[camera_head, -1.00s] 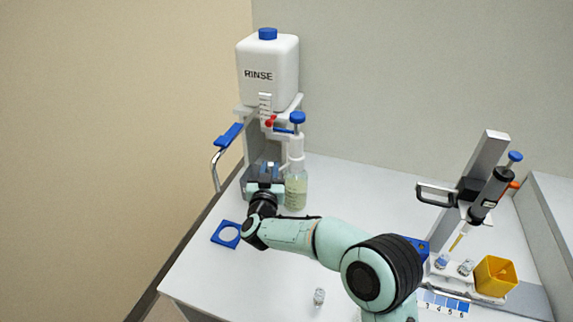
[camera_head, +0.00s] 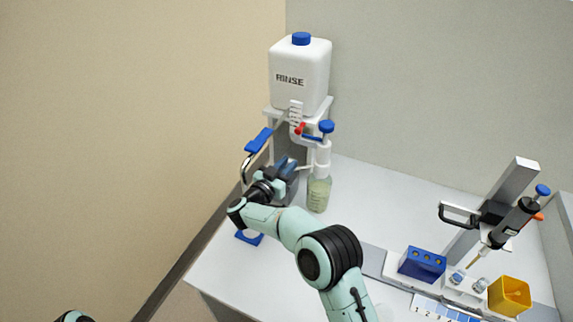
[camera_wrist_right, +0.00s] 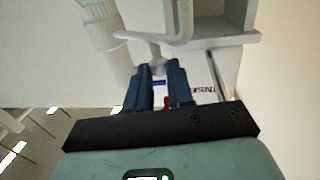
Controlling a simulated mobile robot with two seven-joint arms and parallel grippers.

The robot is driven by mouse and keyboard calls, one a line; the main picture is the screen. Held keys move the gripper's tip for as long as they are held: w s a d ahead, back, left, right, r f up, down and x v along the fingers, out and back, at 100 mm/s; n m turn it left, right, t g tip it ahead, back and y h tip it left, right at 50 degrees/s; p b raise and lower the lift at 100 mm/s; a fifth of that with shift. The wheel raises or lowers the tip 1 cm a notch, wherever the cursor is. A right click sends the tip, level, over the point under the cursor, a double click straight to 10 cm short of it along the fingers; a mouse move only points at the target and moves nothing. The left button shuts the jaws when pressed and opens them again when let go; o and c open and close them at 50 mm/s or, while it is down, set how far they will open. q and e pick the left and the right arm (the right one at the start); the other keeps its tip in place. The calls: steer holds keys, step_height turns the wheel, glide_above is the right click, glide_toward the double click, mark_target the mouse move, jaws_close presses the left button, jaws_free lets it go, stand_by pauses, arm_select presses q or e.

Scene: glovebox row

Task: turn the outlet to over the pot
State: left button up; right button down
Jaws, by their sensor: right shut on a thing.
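The dispenser bottle (camera_head: 318,195) stands at the back of the bench, with a white head and a blue knob (camera_head: 326,126). Its thin white outlet (camera_head: 305,168) points left. My right gripper (camera_head: 290,165) is at the outlet, just left of the bottle. In the right wrist view its dark blue fingers (camera_wrist_right: 160,82) are closed around the end of the white outlet (camera_wrist_right: 155,62); the exact contact is partly hidden. A blue square holder (camera_head: 250,238) lies left of the bottle, partly covered by my right arm. I cannot make out a pot. My left gripper is out of view.
A white RINSE tank (camera_head: 300,78) stands on a stand behind the gripper, with a blue lever (camera_head: 258,141) at its left. At right are a blue rack (camera_head: 422,264), a pipette on a stand (camera_head: 512,222) and a yellow box (camera_head: 510,295). The bench's middle is clear.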

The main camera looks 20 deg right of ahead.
steer(key=shift+r, duration=0.1)
steer(key=c, duration=1)
jaws_free()
steer(key=shift+s, duration=0.1)
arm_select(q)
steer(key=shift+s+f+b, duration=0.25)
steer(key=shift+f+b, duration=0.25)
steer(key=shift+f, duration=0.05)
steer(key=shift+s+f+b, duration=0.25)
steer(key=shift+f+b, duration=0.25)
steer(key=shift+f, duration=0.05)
arm_select(e)
steer(key=v, duration=1.3)
steer(key=shift+s+a, duration=0.1)
